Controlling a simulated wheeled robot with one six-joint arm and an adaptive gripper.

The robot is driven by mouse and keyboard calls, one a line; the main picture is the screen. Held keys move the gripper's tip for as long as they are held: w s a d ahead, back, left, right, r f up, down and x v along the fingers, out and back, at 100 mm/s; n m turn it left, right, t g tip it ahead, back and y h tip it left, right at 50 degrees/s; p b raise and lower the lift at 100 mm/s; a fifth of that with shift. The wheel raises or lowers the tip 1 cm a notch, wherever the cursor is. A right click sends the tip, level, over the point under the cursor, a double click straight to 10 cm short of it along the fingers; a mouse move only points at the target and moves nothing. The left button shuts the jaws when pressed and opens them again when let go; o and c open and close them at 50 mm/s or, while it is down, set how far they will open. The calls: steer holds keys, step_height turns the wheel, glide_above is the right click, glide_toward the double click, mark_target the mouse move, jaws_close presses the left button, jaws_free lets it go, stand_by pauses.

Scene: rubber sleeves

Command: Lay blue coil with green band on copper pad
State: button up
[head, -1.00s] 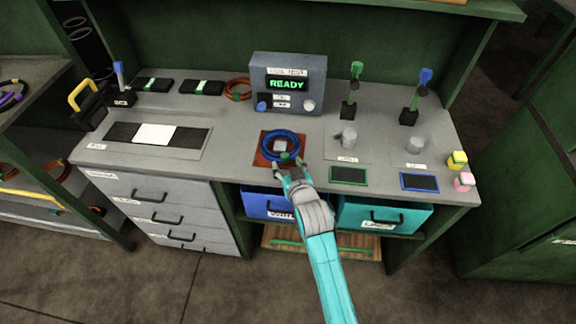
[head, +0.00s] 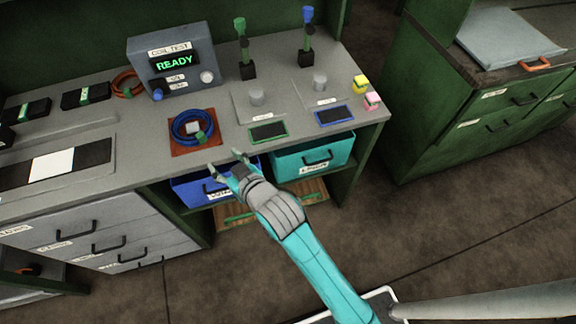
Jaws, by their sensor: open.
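The blue coil (head: 189,128) lies on the copper pad (head: 183,149), in front of the grey test box. Its green band (head: 200,138) shows at its lower right side. A small pale block (head: 190,127) shows inside the ring. My gripper (head: 224,158) is open and empty, with its two fingers spread. In the picture it is to the lower right of the pad, near the bench's front edge, apart from the coil.
The coil test box (head: 171,61) reads READY. An orange coil (head: 127,82) lies to its left. Green-edged (head: 268,132) and blue-edged (head: 333,115) dark pads lie to the right. Blue (head: 196,188) and teal (head: 290,161) bins sit under the bench top. Floor is clear at right.

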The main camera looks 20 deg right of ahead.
steer(key=s+d+f+m+t+h, duration=0.1)
steer(key=s+d+f, duration=0.4)
steer(key=s, duration=0.4)
steer(key=s+d+f+m+h, duration=0.1)
steer(key=s+d+f, duration=0.1)
steer(key=s+d, duration=0.65)
steer(key=s+d+r+h, duration=0.1)
steer(key=s+d+r, duration=0.1)
steer(key=s, duration=0.5)
steer(key=s+d+r+m+h, duration=0.1)
steer(key=s+d+r, duration=0.1)
steer(key=s, duration=0.5)
steer(key=s+d+r+m+h, duration=0.1)
steer(key=s+r, duration=0.1)
steer(key=s, duration=0.5)
steer(key=shift+d+r+t, duration=0.25)
steer(key=shift+d+t, duration=0.15)
steer(key=shift+s, duration=0.1)
